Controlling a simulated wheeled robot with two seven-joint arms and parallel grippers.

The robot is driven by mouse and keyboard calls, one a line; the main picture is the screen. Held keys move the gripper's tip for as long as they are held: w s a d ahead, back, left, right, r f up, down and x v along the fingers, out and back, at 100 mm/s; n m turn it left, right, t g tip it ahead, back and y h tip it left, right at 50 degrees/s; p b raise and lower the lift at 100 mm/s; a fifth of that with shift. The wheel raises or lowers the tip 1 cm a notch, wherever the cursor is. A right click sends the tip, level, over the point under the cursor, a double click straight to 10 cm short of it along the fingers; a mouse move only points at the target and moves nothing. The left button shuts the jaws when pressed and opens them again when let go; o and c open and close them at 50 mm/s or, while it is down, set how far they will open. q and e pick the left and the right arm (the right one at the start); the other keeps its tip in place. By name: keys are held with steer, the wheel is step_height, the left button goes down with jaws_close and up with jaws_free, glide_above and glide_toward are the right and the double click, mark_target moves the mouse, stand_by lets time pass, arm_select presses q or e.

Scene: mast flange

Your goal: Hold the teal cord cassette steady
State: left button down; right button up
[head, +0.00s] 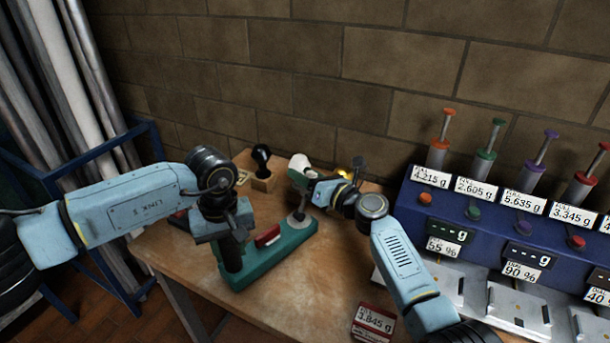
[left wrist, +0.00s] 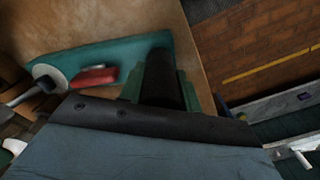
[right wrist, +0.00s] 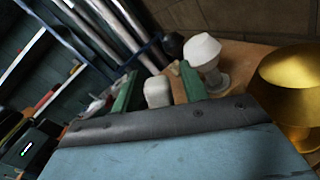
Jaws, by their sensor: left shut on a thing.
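The teal cord cassette (head: 288,258) rests on the wooden table, a long teal body with a red block (head: 268,237) and a pale round disc on top. It also shows in the left wrist view (left wrist: 130,48). My left gripper (head: 231,245) is shut on the dark upright grip (left wrist: 162,82) at its left end. My right gripper (head: 301,178) is above the cassette's far end. In the right wrist view its green fingers (right wrist: 158,88) stand apart, with a pale block showing between them; contact is unclear.
A black-knobbed stamp (head: 262,155) stands in a wooden block behind the cassette. A golden object (right wrist: 300,85) is close beside my right gripper. A blue dispenser rack (head: 480,225) with several plungers fills the right. A labelled dark red box (head: 373,322) lies at the front edge.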

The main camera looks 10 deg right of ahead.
steer(key=v, duration=1.2)
steer(key=shift+c, duration=0.2)
